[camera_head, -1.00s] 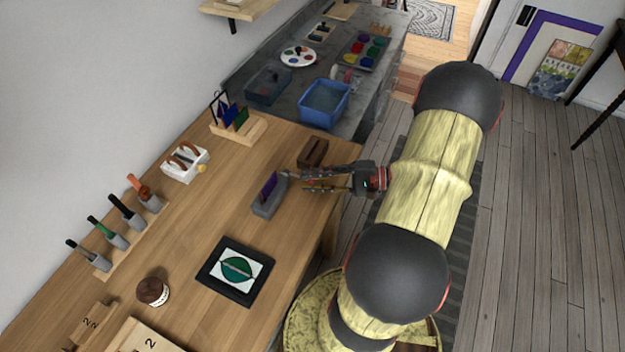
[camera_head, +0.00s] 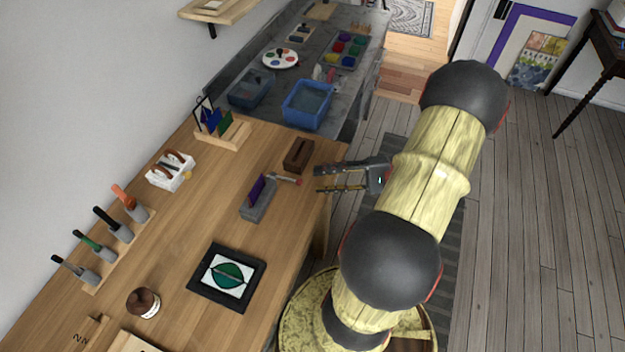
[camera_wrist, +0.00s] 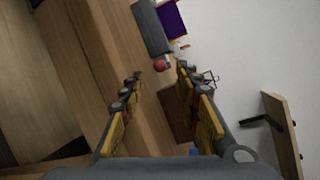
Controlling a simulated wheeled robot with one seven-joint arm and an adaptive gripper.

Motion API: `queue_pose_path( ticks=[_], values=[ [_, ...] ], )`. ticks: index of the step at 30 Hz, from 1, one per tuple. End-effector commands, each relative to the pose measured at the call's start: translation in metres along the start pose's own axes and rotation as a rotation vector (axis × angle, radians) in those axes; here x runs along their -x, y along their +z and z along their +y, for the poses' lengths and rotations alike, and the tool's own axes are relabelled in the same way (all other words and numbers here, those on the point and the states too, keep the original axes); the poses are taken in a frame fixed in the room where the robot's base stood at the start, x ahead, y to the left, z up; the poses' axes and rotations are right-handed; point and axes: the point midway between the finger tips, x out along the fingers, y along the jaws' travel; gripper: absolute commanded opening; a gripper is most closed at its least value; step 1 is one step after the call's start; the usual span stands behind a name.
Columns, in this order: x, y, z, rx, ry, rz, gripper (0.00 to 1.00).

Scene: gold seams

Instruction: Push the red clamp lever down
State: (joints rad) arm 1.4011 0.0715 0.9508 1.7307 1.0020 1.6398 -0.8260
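The clamp is a grey block (camera_head: 258,208) on the wooden table, holding an upright purple piece (camera_head: 256,189). Its lever (camera_head: 284,178) sticks out to the right and ends in a red tip (camera_head: 298,182). How high the lever stands is hard to tell from above. My gripper (camera_head: 319,179) is open and empty, right of the red tip with a small gap, near the table's right edge. In the wrist view the red tip (camera_wrist: 160,65) shows as a round knob just beyond and between my open fingers (camera_wrist: 160,74), with the grey block (camera_wrist: 150,28) behind it.
A dark brown slotted block (camera_head: 298,156) stands close behind the lever. A black-framed panel with a green circle (camera_head: 227,277) lies in front. A wooden rack with coloured glass (camera_head: 223,133) and a blue tub (camera_head: 307,104) are farther back. Table between is clear.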

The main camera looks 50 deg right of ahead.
Motion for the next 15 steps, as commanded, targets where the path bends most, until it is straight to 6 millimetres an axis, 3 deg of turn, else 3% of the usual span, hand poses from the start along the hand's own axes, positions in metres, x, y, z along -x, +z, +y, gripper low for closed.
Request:
queue_pose_path(
  ticks=[12, 15],
  values=[
    [0.0098, 0.0004, 0.0001, -0.001, -0.001, 0.000, 0.33],
    [0.0089, 0.0007, -0.0005, -0.001, 0.000, -0.002, 0.28]
  ],
)
